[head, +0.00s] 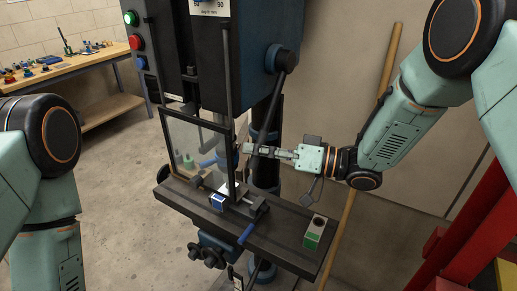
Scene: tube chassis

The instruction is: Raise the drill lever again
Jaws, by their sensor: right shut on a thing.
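The drill press (250,60) stands in the middle of the head view. Its dark lever (272,105) runs from the round hub (283,59) on the right side of the drill head down and slightly left. My right gripper (258,150) comes in from the right and is shut on the lever near its lower end. The fingers partly hide the lever there. My left arm is at the left edge, and its gripper is out of view.
A clear framed guard (195,140) stands before the drill. The drill table (285,222) carries a vise (245,205), a small blue block (217,200) and a green-and-grey block (315,232). A wooden pole (350,190) leans behind my right arm. A workbench (75,65) is far left.

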